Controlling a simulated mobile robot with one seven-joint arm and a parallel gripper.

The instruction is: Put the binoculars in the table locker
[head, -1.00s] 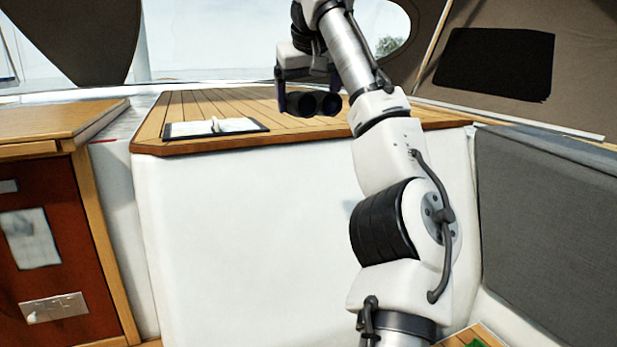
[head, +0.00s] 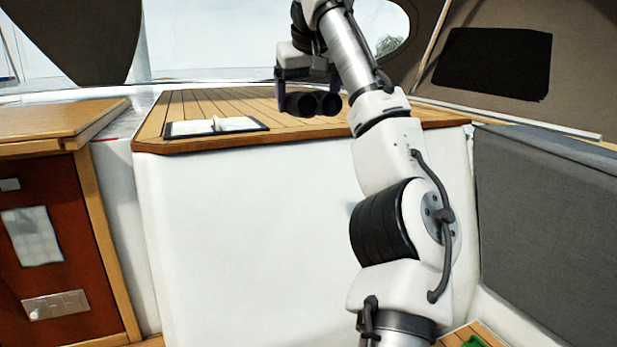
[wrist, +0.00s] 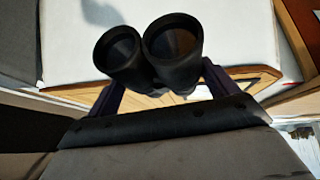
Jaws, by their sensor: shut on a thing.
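The black binoculars (head: 313,104) are held in my gripper (head: 308,86) above the slatted wooden table top. In the wrist view the binoculars (wrist: 150,50) sit between the two dark purple fingers, with both round lenses facing the camera. My gripper is shut on them. I cannot tell which thing in view is the table locker; the table (head: 240,112) has a plain white front, and no opening shows in it.
A wooden cabinet (head: 60,210) with a reddish-brown front stands at the left. A grey cushioned backrest (head: 550,210) fills the right. A green thing (head: 468,341) shows at the bottom right edge.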

